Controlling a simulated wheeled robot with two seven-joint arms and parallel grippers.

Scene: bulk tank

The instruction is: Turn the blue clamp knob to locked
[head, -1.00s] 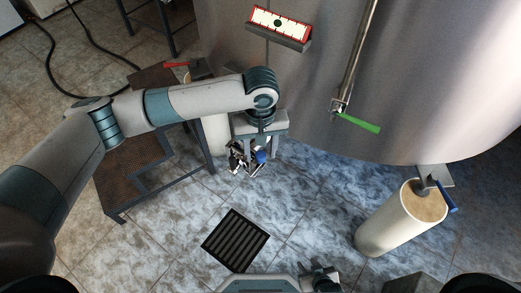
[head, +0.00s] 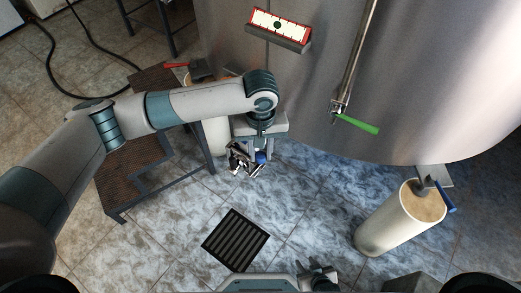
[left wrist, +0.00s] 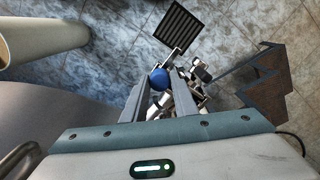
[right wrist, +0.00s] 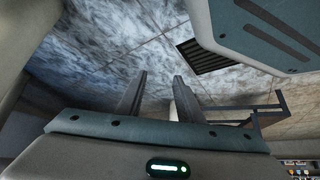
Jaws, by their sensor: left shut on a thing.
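The blue clamp knob (head: 260,157) is on a cluster of metal fittings (head: 238,157) low in front of the steel tank. In the left wrist view the knob (left wrist: 159,78) shows as a blue ball between the fingertips. My left gripper (left wrist: 160,84) points down and is shut on the knob; its fingers (head: 253,165) partly cover the fittings in the head view. I cannot read the lock position. My right gripper (right wrist: 158,82) is open and empty, with bare floor beyond its fingers.
The tank (head: 440,70) fills the upper right, with a green-handled valve (head: 357,124) and a red-framed gauge (head: 279,27). A dark step stand (head: 135,165) is under my left arm. A floor grate (head: 235,240) and a pale cylindrical leg (head: 395,222) stand out on open tiles.

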